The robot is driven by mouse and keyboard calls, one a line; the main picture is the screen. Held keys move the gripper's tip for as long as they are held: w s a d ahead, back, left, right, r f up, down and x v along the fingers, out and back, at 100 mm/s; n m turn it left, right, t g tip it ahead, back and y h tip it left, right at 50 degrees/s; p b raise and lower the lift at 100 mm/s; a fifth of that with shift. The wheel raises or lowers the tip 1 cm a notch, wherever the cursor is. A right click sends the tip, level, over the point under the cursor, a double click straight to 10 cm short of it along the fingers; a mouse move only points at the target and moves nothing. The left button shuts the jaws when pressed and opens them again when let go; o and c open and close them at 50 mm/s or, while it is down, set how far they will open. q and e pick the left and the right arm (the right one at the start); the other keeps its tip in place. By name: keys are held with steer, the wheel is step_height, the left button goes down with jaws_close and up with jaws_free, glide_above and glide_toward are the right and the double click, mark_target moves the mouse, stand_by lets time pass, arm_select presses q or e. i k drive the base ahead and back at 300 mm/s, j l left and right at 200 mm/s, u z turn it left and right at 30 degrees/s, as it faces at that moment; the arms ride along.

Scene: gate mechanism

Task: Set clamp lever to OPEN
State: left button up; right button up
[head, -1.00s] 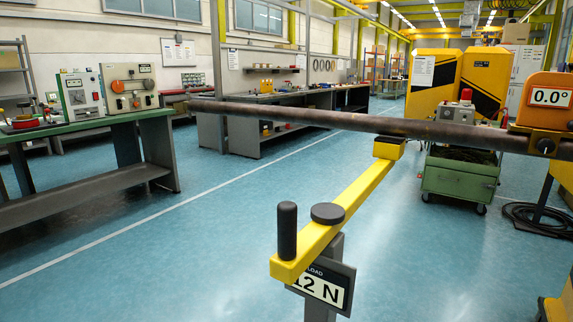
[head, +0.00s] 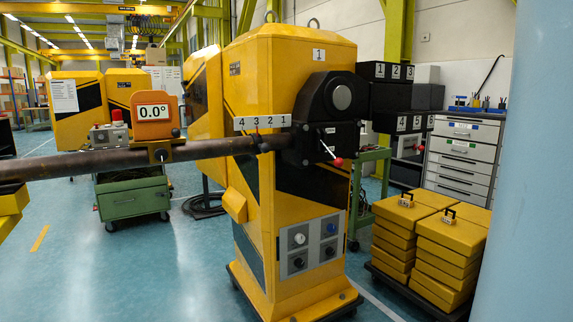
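A small metal lever with a red knob (head: 338,162) sticks out of the black clamp block (head: 305,144) on the yellow gate housing (head: 290,70). It slants down to the right. A small label sits by it, but its text is too small to read, so I cannot tell which setting the lever is at. The dark pole (head: 100,163) runs from the clamp block to the left edge. Neither of my grippers is in view.
An orange display (head: 153,107) on the pole reads 0.0°. Yellow weights (head: 450,245) are stacked on a low dolly to the right of the housing. A green cart (head: 133,197) stands behind the pole. Blue floor (head: 140,270) is clear at the front left.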

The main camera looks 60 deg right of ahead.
mark_target(338, 162)
steer(key=z, duration=2.2)
